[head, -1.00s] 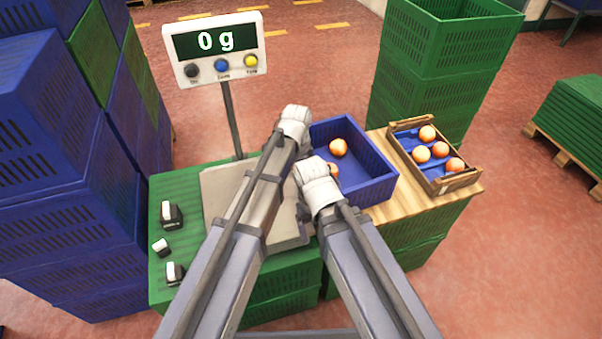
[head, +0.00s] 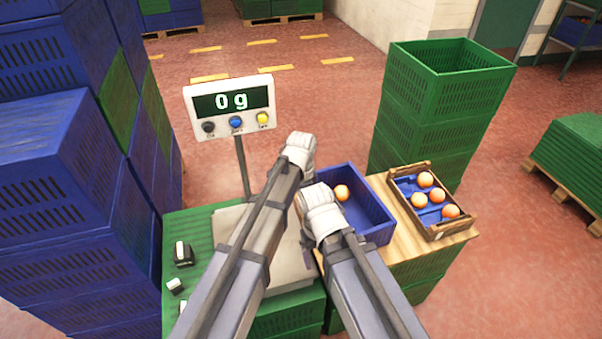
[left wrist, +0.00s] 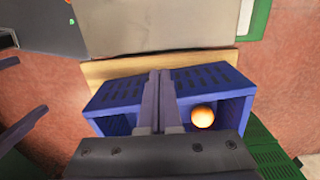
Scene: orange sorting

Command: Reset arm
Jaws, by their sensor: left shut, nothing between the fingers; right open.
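My left gripper (left wrist: 160,98) is shut and empty, its two fingers together over the blue crate (left wrist: 115,92) in the left wrist view. In the head view my left arm reaches up past the scale plate, and its fingers are hidden behind the wrist. My right gripper (head: 318,212) is open beside the left side of the blue crate (head: 376,236); its fingers hardly show. One orange (head: 342,192) lies in the blue crate, and one orange (left wrist: 203,116) shows there in the left wrist view.
A scale display (head: 230,105) reads 0 g above its plate (head: 291,270). A wooden crate (head: 455,231) with several oranges stands right of the blue crate. Stacked blue crates (head: 60,160) rise at left; green crates (head: 440,95) stand behind. Open floor lies beyond the scale.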

